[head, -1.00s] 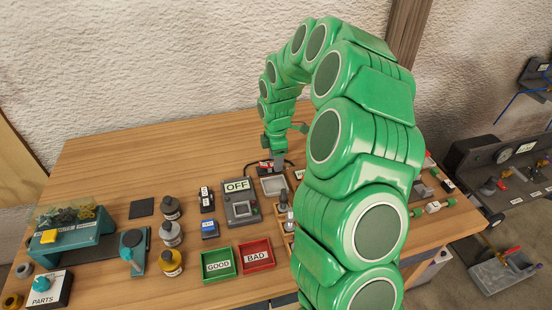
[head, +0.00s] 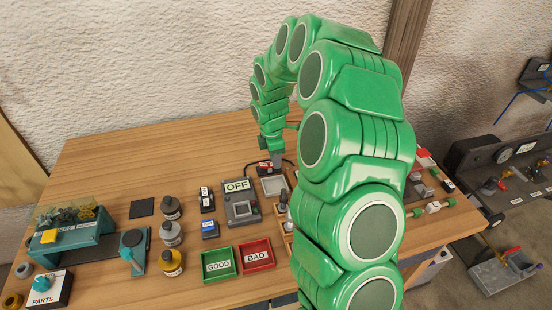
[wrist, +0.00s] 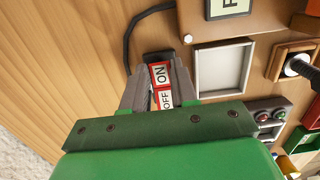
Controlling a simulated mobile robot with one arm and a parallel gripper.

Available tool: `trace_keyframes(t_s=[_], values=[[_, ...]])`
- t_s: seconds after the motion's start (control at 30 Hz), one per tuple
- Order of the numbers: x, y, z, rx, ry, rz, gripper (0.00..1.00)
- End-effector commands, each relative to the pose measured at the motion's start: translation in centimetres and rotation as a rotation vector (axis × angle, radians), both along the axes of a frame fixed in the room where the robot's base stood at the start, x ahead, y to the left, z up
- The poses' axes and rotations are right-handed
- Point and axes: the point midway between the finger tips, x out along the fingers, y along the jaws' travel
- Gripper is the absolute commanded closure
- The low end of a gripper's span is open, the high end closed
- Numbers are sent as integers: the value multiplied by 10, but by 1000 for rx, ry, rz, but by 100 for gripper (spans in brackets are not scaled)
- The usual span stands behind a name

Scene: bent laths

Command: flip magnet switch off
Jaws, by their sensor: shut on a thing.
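The magnet switch (head: 265,169) is a small dark block with red and white labels, at the back middle of the bench. In the wrist view the switch (wrist: 160,75) shows an ON label and an OFF label between my fingers, with ON nearer the fingertips. My gripper (head: 277,160) reaches down to it from above. In the wrist view my gripper (wrist: 158,72) is shut on the switch, one finger on each side. The fingers hide its sides, and I cannot tell which way its rocker is tipped.
A black cable (wrist: 132,38) runs beside the switch. A shallow grey tray (wrist: 222,72) lies just right of it. A grey box with an OFF sign (head: 237,186) stands in front. Green GOOD (head: 219,276) and red BAD (head: 257,268) trays are nearer. The bench's back left is clear.

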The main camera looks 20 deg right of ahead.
Motion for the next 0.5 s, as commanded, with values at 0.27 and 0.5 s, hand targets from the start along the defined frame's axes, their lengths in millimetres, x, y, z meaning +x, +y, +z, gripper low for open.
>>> trace_keyframes(t_s=[0.27, 0.5], values=[[1, 4, 3, -113, -4, 3, 100], [1, 8, 5, -215, -3, 3, 100]])
